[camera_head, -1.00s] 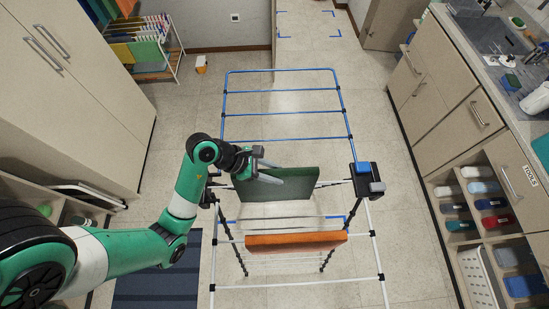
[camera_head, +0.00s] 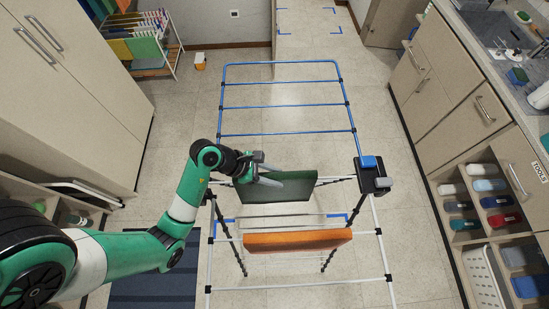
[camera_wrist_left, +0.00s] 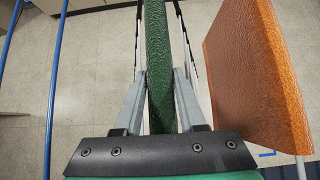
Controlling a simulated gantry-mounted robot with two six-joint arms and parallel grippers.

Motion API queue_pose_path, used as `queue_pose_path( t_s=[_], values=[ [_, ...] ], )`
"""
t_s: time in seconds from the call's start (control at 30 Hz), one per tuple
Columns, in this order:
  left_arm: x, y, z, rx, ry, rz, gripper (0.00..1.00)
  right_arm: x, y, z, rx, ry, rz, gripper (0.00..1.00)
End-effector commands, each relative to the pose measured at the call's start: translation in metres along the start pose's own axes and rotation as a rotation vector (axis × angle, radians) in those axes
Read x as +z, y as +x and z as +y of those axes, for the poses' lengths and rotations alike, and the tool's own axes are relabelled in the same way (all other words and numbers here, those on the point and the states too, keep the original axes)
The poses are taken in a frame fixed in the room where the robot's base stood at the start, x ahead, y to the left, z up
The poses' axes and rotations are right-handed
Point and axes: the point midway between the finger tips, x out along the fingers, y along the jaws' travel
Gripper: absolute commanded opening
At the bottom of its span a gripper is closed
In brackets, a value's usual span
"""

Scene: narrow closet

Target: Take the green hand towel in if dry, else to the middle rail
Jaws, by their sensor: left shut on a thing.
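The green hand towel (camera_head: 285,190) hangs at the rack's near middle in the head view, beside the black uprights. My left gripper (camera_head: 265,178) reaches it from the left and is shut on its left end. In the left wrist view, the towel (camera_wrist_left: 156,60) runs between the two grey fingers of the gripper (camera_wrist_left: 160,100). Whether the towel still touches a rail is hidden, and its dampness cannot be told. An orange towel (camera_head: 297,240) hangs on the rack nearer to me. My right gripper is not in view.
The drying rack has blue far rails (camera_head: 290,107) that are bare and white near rails (camera_head: 340,284). A black-and-blue box (camera_head: 374,177) sits on its right side. Cabinets line both sides. A stand with coloured cloths (camera_head: 140,45) is at the back left.

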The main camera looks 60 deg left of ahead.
Motion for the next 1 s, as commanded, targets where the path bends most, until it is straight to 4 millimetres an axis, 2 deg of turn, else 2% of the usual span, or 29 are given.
queue_pose_path(
  t_s=[0.33,0.8,0.83,1.0],
  values=[
    [-0.016,0.017,0.0,0.001,0.0,-0.001,0.0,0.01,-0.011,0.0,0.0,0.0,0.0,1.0],
    [-0.019,0.02,0.0,0.001,0.001,-0.001,0.0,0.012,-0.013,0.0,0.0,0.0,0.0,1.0],
    [-0.019,0.02,0.0,0.001,0.001,-0.001,0.43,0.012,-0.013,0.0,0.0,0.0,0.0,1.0],
    [-0.019,0.02,0.0,0.001,0.0,-0.001,0.74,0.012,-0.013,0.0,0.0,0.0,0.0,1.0]
  ],
)
